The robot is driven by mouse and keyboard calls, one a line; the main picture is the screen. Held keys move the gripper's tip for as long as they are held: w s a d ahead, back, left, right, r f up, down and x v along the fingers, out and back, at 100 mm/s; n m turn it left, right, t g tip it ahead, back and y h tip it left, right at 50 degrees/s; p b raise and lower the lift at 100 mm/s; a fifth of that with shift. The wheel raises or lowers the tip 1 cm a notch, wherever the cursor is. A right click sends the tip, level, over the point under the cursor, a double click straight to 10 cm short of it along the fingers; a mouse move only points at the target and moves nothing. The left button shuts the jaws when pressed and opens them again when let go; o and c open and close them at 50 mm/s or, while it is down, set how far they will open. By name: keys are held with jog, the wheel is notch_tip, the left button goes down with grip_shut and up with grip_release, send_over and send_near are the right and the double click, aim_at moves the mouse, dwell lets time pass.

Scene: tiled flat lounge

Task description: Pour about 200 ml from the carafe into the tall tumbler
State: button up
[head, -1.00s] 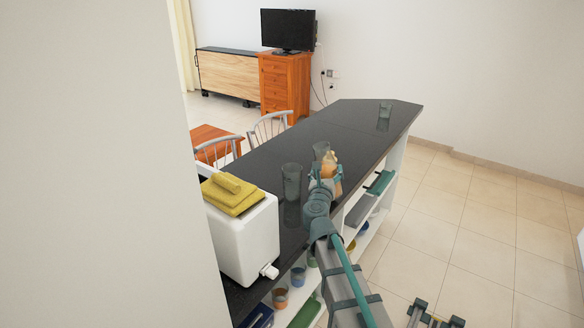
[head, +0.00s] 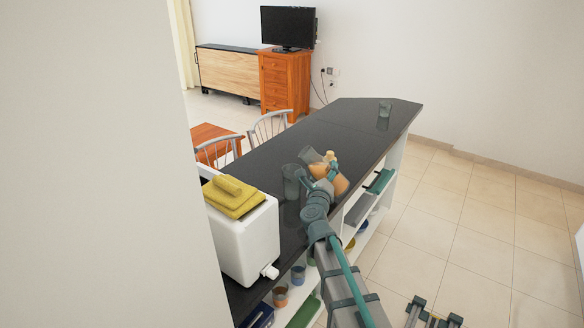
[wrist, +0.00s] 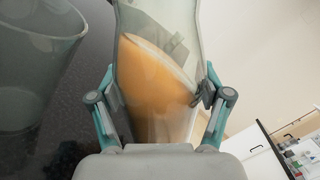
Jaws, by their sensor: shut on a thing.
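My gripper (head: 326,182) is shut on the carafe (wrist: 158,85), one finger on each side in the wrist view. The carafe is clear and holds orange liquid. In the head view it is tilted, its mouth end (head: 310,156) leaning up and left towards the tall tumbler (head: 291,184). The tumbler is clear grey glass and stands upright on the dark counter, just left of my gripper. It also shows large at the left of the wrist view (wrist: 36,75), with no orange seen in it. The liquid's surface lies slanted across the carafe. I see no stream between them.
The dark counter (head: 335,125) is clear beyond the tumbler up to another glass (head: 384,110) at its far end. A white dispenser-like box (head: 243,240) with yellow cloths (head: 232,197) stands at the near left. Shelves below hold cups and trays.

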aim_at(327, 170)
jog(key=shift+d+r+n+p, duration=0.15)
jog(key=shift+d+n+p, duration=0.05)
jog(key=shift+n, duration=0.45)
jog(key=shift+d+r+n+p, duration=0.15)
jog(key=shift+d+n, duration=0.05)
jog(key=shift+n, duration=0.45)
dwell(0.5)
jog(key=shift+d+r+n+t+y+p, duration=0.2)
jog(key=shift+r+n+t+y+p, duration=0.15)
jog(key=shift+r+n+p, duration=0.55)
dwell(0.5)
jog(key=shift+d+f+n+p, duration=0.15)
jog(key=shift+n+p, duration=0.15)
jog(key=shift+n, duration=0.7)
dwell(0.8)
jog(key=shift+a+r+n+y+p, duration=0.35)
jog(key=shift+r+n+p, duration=0.1)
jog(key=shift+n+p, duration=0.15)
dwell(2.4)
